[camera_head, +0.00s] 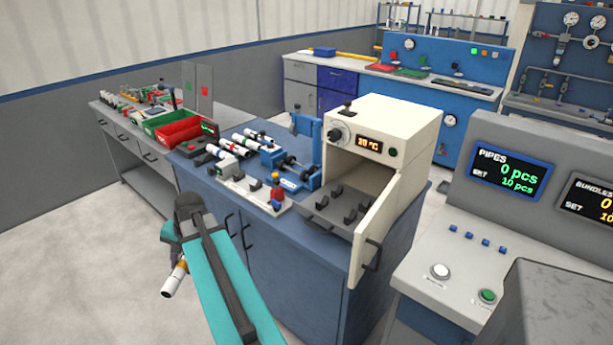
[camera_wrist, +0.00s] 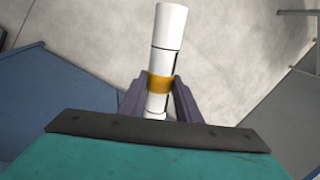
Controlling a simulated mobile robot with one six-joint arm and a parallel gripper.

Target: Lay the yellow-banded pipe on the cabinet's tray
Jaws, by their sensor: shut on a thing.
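The yellow-banded pipe is white with a yellow band and thin dark lines. It shows in the head view (camera_head: 170,287) at lower left, pointing down, and in the wrist view (camera_wrist: 168,28). My gripper (camera_wrist: 160,88) is shut on it around the yellow band; in the head view my arm partly hides the gripper and the pipe's upper part. The pipe is in the air left of the blue bench. The cream cabinet (camera_head: 402,122) stands on the bench with its door (camera_head: 380,215) open. Its grey tray (camera_head: 322,213) carries several dark rests and holds no pipe that I see.
A fixture plate (camera_head: 255,196) with a blue clamp stands left of the cabinet. Several white pipes (camera_head: 262,138) lie behind it. Red and green bins (camera_head: 180,131) are farther left. A control console (camera_head: 450,260) stands at right. The floor at left is clear.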

